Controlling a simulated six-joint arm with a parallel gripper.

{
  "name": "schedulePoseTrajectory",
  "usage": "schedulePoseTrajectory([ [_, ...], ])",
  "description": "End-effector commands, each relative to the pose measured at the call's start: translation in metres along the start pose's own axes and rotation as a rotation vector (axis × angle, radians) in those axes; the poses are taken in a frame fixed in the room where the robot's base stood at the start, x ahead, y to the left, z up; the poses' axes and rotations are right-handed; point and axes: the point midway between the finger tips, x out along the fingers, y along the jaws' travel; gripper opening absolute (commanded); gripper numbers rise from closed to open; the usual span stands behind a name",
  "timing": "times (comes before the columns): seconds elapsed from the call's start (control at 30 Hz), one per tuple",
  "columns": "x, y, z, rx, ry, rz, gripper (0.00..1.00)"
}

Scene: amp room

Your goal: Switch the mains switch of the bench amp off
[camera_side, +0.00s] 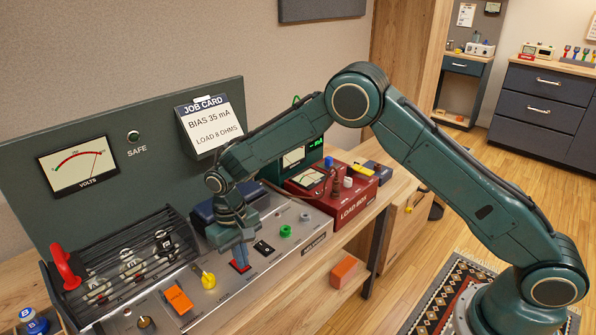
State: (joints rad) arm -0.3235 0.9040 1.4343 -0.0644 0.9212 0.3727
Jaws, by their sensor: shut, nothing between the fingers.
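The bench amp (310,218) has a grey metal top panel running diagonally across the bench. A red rocker-like part (240,267) sits on this panel, in a dark surround; it may be the mains switch, but I cannot read a label. My gripper (241,258) is shut and empty, pointing down with its fingertips at this red part. I cannot tell whether they touch it, and the fingers hide some of it. To its right is a small black switch (263,248); to its left are a yellow knob (208,280) and an orange part (178,300).
Tubes stand behind a black cage (130,255) with a red handle (65,267) at its left. A voltmeter (78,167) and job card (211,124) are on the green back panel. Green and white knobs lie right of my gripper. A red load box (345,195) stands beyond.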

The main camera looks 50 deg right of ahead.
Motion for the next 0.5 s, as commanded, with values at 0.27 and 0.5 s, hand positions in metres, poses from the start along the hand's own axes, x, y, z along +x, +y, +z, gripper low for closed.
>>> schedulePoseTrajectory([
  [0.27,0.003,0.001,-0.011,0.001,0.004,-0.001,0.0],
  [0.5,0.001,0.002,-0.015,0.003,0.003,0.0,0.0],
])
